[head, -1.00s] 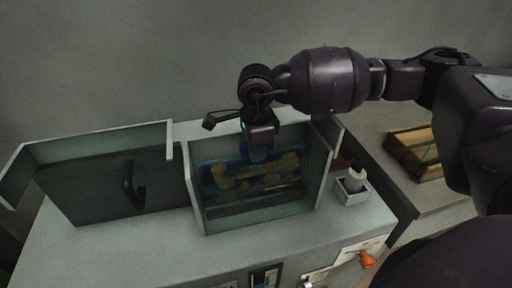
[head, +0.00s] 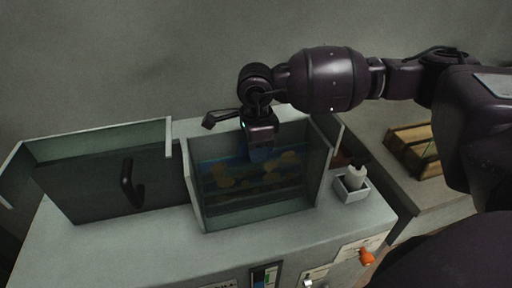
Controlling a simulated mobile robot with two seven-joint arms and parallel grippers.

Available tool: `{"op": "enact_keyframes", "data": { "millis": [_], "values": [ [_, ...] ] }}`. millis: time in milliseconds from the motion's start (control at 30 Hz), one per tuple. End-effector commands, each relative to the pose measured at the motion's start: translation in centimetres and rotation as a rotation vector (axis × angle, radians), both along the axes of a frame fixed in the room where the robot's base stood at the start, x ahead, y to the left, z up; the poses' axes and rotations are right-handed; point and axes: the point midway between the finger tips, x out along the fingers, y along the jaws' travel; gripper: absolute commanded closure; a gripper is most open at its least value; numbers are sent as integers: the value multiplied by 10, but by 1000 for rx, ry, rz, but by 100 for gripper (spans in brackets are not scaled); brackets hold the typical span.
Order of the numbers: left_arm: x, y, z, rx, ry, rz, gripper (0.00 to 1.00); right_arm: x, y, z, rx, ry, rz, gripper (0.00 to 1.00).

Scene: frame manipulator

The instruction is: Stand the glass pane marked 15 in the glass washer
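The glass washer (head: 130,240) is a pale cabinet with an open chamber (head: 195,185) on top. Inside the chamber, behind its clear front, blue and yellow shapes (head: 240,172) show; I cannot tell whether they are brushes or a pane's picture. My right gripper (head: 262,152) points down into the chamber's top from the back. Its fingertips are hard to see against the blue, and I cannot tell whether it holds a pane. No mark 15 is readable. My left gripper is not in view.
A dark panel with a black handle (head: 131,184) stands left of the chamber. A white bottle (head: 356,176) sits in a small holder (head: 351,188) on the right. A wooden rack (head: 412,148) stands on the right-hand table. An orange knob (head: 366,257) is on the washer's front.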

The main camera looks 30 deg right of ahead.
Motion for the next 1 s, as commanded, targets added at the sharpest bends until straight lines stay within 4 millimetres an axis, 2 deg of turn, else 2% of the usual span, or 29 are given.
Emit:
{"op": "enact_keyframes", "data": {
  "millis": [33, 100, 467, 567, 1000],
  "values": [
    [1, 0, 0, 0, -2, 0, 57, 0, 0, 0, 0, 1, 0, 63],
    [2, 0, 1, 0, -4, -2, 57, 0, 0, 0, 0, 1, 0, 52],
    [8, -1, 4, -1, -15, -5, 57, 0, 0, -1, 0, 2, 0, 51],
    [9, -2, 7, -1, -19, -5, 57, 0, 0, 10, 0, 0, 0, 51],
    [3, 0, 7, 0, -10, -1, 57, 0, 0, 87, 0, -1, 1, 51]
  ]
}}
